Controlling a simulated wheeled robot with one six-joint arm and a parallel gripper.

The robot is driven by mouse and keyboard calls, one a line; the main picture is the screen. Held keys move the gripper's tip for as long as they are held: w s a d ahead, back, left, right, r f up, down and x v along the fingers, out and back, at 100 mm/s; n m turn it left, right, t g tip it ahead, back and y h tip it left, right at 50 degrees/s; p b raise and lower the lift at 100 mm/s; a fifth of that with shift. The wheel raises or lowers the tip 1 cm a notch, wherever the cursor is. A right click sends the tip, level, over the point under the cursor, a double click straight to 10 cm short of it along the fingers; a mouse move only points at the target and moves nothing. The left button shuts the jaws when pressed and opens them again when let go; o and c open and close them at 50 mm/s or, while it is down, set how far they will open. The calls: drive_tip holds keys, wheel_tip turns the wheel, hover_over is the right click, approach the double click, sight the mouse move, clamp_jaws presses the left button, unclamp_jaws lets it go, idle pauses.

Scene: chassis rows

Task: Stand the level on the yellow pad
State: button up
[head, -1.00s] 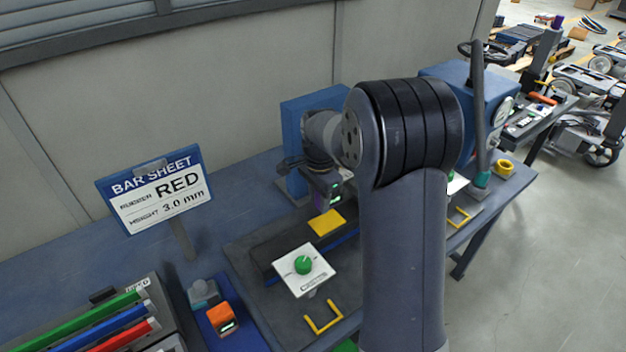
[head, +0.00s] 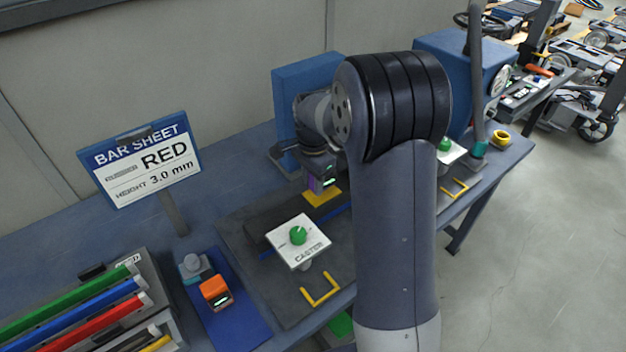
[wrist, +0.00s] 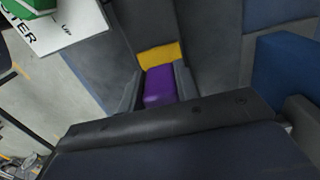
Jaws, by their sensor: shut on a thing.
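The level (head: 316,184) is a purple block with a small lit display on a dark face. My gripper (head: 320,176) is shut on it. In the wrist view the purple level (wrist: 160,86) sits between the two grey fingers of my gripper (wrist: 158,90). The yellow pad (head: 323,198) lies on a dark raised bar, right under the level in the head view. In the wrist view the yellow pad (wrist: 160,56) shows just beyond the level. The level looks upright. I cannot tell whether its base touches the pad.
A white caster card with a green knob (head: 298,236) stands close in front of the pad. A blue block (head: 300,90) stands behind my gripper. An orange device (head: 215,291) sits on a blue mat at left. A yellow bracket (head: 320,292) lies in front. A bar-sheet sign (head: 145,165) stands at left.

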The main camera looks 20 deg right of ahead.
drive_tip(key=shift+f+b, duration=0.6)
drive_tip(key=shift+f, duration=0.6)
idle(0.9)
drive_tip(key=o, duration=1.2)
drive_tip(key=shift+c, duration=0.2)
drive_tip(key=shift+r, duration=0.1)
wheel_tip(320, 180, up, 11)
drive_tip(key=shift+f, duration=0.15)
wheel_tip(320, 180, down, 11)
drive_tip(key=shift+r, duration=0.3)
